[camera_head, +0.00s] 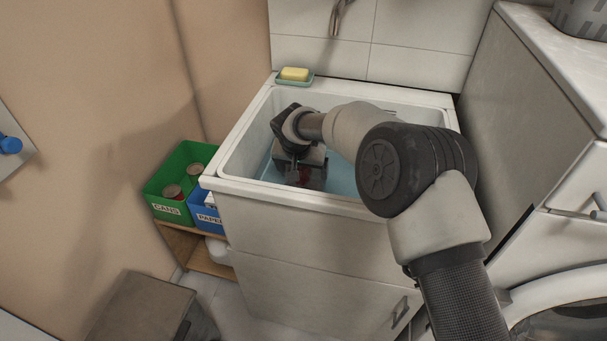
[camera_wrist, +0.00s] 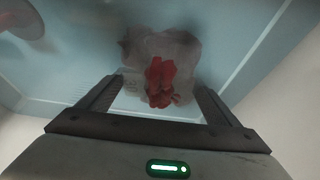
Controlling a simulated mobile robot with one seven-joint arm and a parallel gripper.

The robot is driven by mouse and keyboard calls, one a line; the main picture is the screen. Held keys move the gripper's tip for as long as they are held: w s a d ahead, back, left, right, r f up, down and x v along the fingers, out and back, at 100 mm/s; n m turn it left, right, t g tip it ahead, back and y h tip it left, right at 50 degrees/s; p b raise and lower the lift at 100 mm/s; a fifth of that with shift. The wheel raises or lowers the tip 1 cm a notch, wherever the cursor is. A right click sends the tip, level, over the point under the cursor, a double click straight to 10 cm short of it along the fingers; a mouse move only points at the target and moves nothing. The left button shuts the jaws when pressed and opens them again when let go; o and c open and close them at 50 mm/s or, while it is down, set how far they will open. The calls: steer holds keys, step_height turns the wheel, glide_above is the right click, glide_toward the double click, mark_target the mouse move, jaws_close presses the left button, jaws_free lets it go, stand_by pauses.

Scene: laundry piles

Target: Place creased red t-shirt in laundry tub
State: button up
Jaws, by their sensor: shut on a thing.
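The red t-shirt (camera_wrist: 160,82) shows in the wrist view as a small crumpled bundle between the fingers of my gripper (camera_wrist: 159,86), which is shut on it. In the head view, my gripper (camera_head: 300,170) points down inside the laundry tub (camera_head: 285,193), towards its left side. The tub is white-rimmed with a pale blue inside. In the wrist view a grey, blurred patch (camera_wrist: 183,50) lies around the shirt; I cannot tell if it is cloth or shadow.
Yellow soap (camera_head: 294,74) sits in a dish on the tub's back left corner. A green cans bin (camera_head: 163,187) and a blue paper bin (camera_head: 206,217) stand left of the tub. A tap (camera_head: 338,15) hangs behind.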

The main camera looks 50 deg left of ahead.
steer(key=shift+r, duration=0.1)
steer(key=o, duration=1)
steer(key=shift+o, duration=0.2)
steer(key=shift+r, duration=0.25)
steer(key=p+v, duration=0.2)
steer(key=v, duration=0.9)
steer(key=shift+s+d+r, duration=0.2)
